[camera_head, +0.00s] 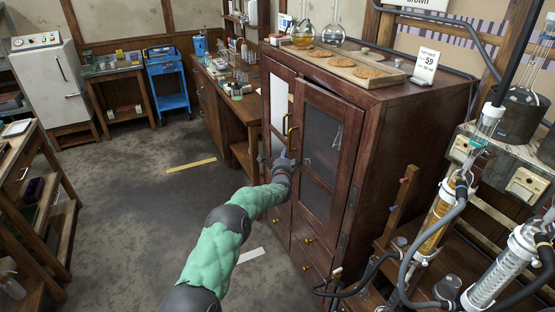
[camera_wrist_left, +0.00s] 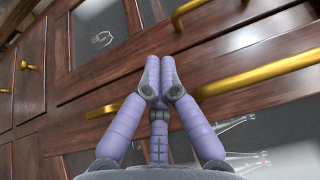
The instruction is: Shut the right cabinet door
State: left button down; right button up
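The dark wooden cabinet stands at centre right in the head view. Its right door (camera_head: 326,150), with a dark glass pane, appears slightly ajar, its free edge standing a little out from the left door (camera_head: 278,106). Each door has an upright brass handle; the right door's handle (camera_head: 292,130) shows above my left gripper (camera_head: 284,157). That gripper is at the doors' meeting edges, fingers together. In the wrist view its closed fingers (camera_wrist_left: 160,65) lie in front of a large brass handle (camera_wrist_left: 260,71); I cannot tell if they touch it. My right gripper is out of view.
Drawers with brass knobs (camera_head: 307,241) sit below the doors. A tray of round biscuits (camera_head: 348,63), flasks and a price card (camera_head: 426,66) stand on the cabinet top. Glass apparatus (camera_head: 441,215) with hoses is at right. The floor (camera_head: 135,190) left of the cabinet is mostly clear.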

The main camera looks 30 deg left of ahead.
pick_arm(q)
jog(key=shift+w+d, duration=0.2)
jog(key=shift+w, duration=0.25)
jog(key=shift+w+d, duration=0.2)
jog(key=shift+w, duration=0.25)
